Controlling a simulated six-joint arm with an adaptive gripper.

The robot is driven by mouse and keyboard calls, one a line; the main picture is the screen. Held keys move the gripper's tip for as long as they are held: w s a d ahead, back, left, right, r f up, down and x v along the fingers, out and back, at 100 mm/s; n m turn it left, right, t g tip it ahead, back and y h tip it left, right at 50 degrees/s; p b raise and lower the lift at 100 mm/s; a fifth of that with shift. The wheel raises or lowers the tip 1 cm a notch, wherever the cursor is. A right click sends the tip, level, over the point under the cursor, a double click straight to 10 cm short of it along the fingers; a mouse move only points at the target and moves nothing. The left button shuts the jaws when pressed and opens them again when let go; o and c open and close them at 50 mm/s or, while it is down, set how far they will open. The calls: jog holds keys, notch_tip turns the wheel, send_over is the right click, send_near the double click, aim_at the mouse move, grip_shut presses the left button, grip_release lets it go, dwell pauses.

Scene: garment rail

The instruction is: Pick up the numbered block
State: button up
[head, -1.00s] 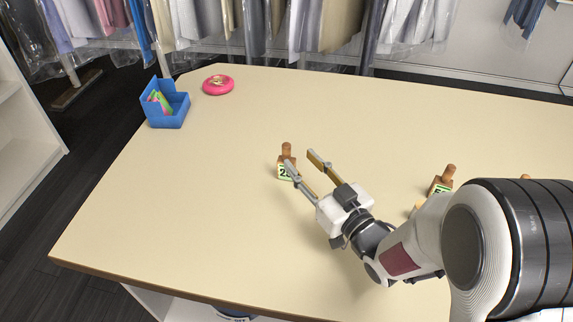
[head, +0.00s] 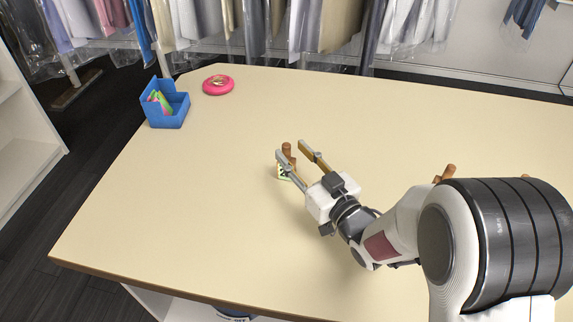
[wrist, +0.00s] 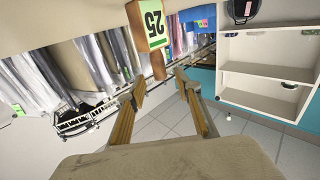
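A numbered block (head: 280,174) with a wooden peg (head: 288,152) on top stands on the table, partly hidden by my gripper. The wrist view shows my gripper (wrist: 161,86) with the peg's end near the opening between the fingertips. I see no grip on the block.
The tan table (head: 200,210) is mostly clear at left and front. A blue bin (head: 172,119) with green and pink pieces and a pink ring-shaped item (head: 211,87) lie at the back left. Another peg (head: 447,173) shows behind my arm at right. Bagged garments (head: 290,25) hang behind.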

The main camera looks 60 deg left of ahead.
aim_at(289, 149)
jog(key=shift+a, duration=1.85)
grip_shut()
